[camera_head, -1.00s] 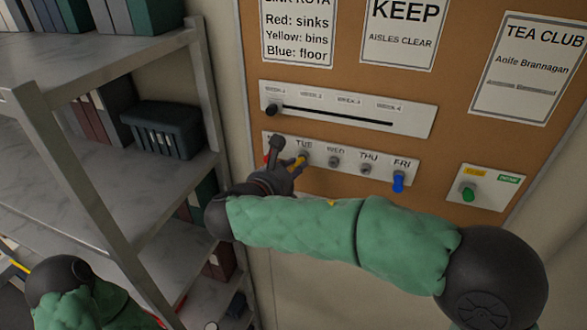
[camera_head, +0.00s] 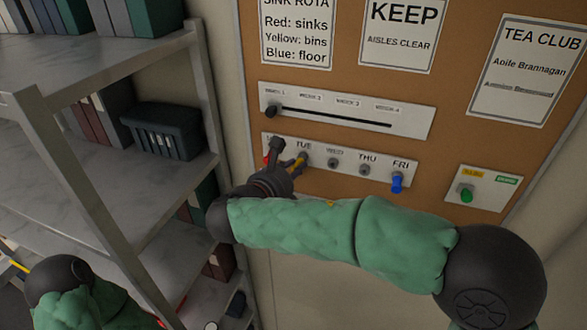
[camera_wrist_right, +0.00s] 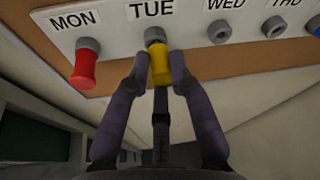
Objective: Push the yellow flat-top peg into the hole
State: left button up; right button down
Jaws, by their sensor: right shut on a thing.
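The yellow peg (camera_head: 300,160) is at the TUE hole of the day strip (camera_head: 309,180) on the board. In the right wrist view the yellow peg (camera_wrist_right: 159,62) has its far end against or in the grey TUE socket (camera_wrist_right: 154,35); how deep it sits I cannot tell. My right gripper (camera_head: 286,160) is shut on the peg, with its fingers on both sides in the right wrist view (camera_wrist_right: 160,75). My left arm shows at the lower left, but its gripper is out of view.
A red peg (camera_wrist_right: 84,65) is at MON, close left of my fingers. WED (camera_head: 333,163) and THU (camera_head: 365,170) sockets are empty; a blue peg (camera_head: 397,182) is at FRI. A slider panel (camera_head: 410,117) is above, a green button (camera_head: 467,194) right, a metal shelf (camera_head: 150,185) left.

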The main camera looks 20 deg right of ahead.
jog(key=shift+w+d, duration=0.25)
jog(key=shift+w, duration=0.15)
dwell(0.6)
jog(key=c, duration=1)
grip_release()
jog(key=shift+s+a, duration=0.1)
jog(key=v, duration=1.1)
jog(key=shift+s+a+r, duration=0.15)
jog(key=shift+s+a, duration=0.1)
jog(key=shift+a, duration=0.05)
